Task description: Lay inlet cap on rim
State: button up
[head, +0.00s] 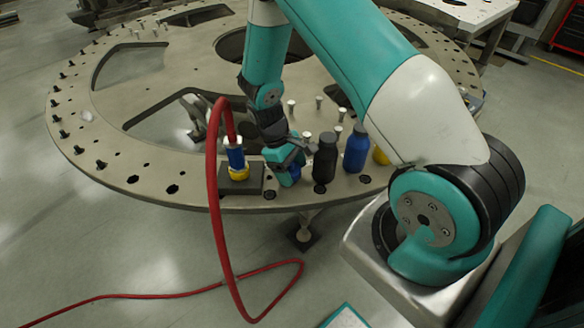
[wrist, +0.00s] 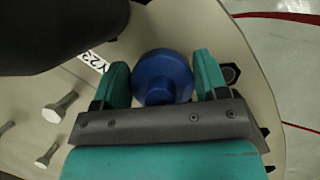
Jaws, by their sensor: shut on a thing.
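The round blue cap (wrist: 162,78), which looks like the inlet cap, sits between the teal fingers of my gripper (wrist: 160,85) in the wrist view. In the head view my gripper (head: 287,170) is low over the near rim of the turret plate (head: 130,182), and a bit of the blue cap (head: 295,172) shows at its fingers. My gripper is shut on it. I cannot tell whether the cap's underside touches the rim; the fingers hide it.
Left of my gripper, a blue and yellow fitting (head: 237,160) with a red hose (head: 212,170) stands on a dark square pad. Close on the right stand a black bottle (head: 325,160) and a blue bottle (head: 356,152). Several bolts (wrist: 58,107) stand on the plate.

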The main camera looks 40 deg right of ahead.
jog(key=shift+f+b, duration=0.35)
jog(key=shift+f, duration=0.2)
jog(key=o, duration=0.9)
